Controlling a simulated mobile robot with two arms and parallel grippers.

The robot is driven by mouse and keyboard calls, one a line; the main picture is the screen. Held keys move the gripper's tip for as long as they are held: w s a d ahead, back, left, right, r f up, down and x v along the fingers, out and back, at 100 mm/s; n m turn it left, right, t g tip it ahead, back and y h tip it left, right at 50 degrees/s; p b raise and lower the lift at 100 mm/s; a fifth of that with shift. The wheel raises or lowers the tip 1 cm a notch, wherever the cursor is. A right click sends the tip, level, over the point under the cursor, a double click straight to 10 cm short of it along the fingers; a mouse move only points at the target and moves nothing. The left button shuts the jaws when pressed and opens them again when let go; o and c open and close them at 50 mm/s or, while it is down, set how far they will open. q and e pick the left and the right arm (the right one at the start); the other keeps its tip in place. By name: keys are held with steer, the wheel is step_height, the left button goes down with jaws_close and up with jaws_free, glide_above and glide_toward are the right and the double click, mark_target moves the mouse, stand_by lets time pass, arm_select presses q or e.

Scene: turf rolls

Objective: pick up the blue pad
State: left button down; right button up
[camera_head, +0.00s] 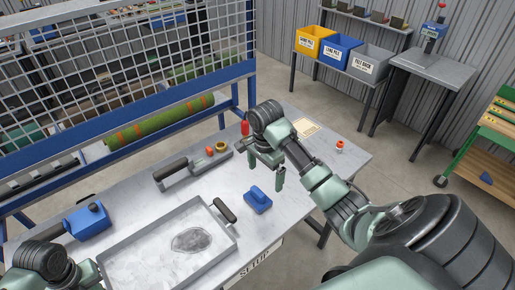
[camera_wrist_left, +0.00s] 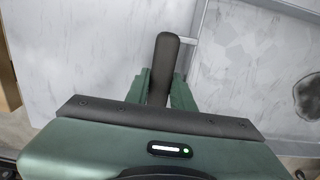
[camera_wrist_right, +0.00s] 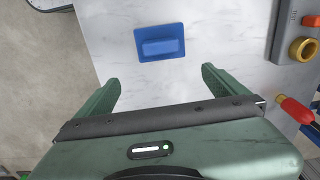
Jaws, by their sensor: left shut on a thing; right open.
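The blue pad (camera_head: 257,199) lies flat on the grey worktable (camera_head: 285,225), right of the metal tray. It has a raised blue block on a flat base. In the right wrist view the pad (camera_wrist_right: 160,41) lies ahead of my open right gripper (camera_wrist_right: 160,82), roughly centred between its fingers and apart from them. In the head view my right gripper (camera_head: 264,170) hangs above the table, just beyond the pad, empty. My left gripper (camera_wrist_left: 160,85) is shut on a dark handle (camera_wrist_left: 166,50) beside the tray's left side; the arm hides this in the head view.
The shallow tray (camera_head: 133,238) holds a grey wet patch and has a black handle (camera_head: 224,211) at its right. A blue tool (camera_head: 88,221) lies left.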

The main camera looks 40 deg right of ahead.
mark_target(258, 191)
steer(key=shift+w+a+r, duration=0.1)
steer(key=shift+a+r, duration=0.2)
steer(key=shift+a, duration=0.2)
steer(key=shift+w+a+r, duration=0.1)
steer(key=shift+a+r, duration=0.2)
steer(key=shift+a, duration=0.2)
steer(key=shift+a+f+y, duration=0.1)
steer(key=shift+a+y, duration=0.2)
step_height(258, 191, down, 5)
steer(key=shift+s+f, duration=0.1)
steer(key=shift+f, duration=0.1)
steer(key=shift+w+f, duration=0.15)
steer(key=shift+f, duration=1.35)
steer(key=shift+w+f, duration=0.1)
steer(key=shift+f, duration=1.4)
steer(key=shift+d, duration=0.1)
steer(key=c, duration=1.3)
steer(key=shift+r, duration=0.1)
step_height(258, 191, up, 10)
steer(key=shift+f, duration=0.1)
